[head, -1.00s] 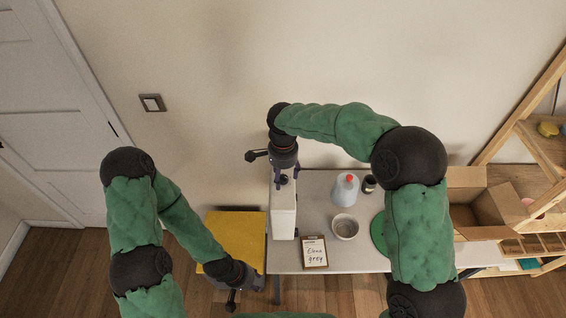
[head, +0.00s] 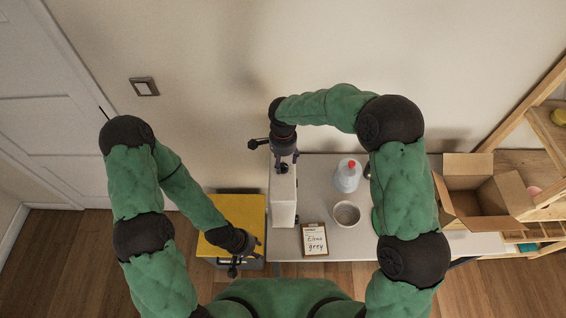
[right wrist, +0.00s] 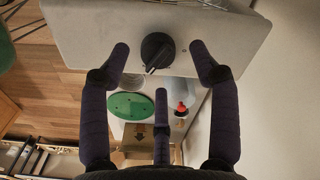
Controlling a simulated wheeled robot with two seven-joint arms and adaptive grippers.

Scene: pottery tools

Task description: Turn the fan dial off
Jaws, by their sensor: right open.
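The fan dial (right wrist: 157,52) is a round black knob with a raised grip on a pale panel in the right wrist view. The white fan housing (head: 283,205) stands at the table's left end in the head view. My right gripper (head: 284,163) is over the housing's far end and hides part of it. In the right wrist view its spread fingers (right wrist: 158,62) flank the dial with visible gaps, and a third finger is below it. I cannot see contact. My left gripper (head: 237,264) is low, over the front of the yellow-topped stand; its jaws are too small to read.
A green disc (right wrist: 132,106) shows in the right wrist view. An open cardboard box (head: 462,170) and wooden shelving (head: 545,150) are at right. A yellow-topped stand (head: 222,243) is at left.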

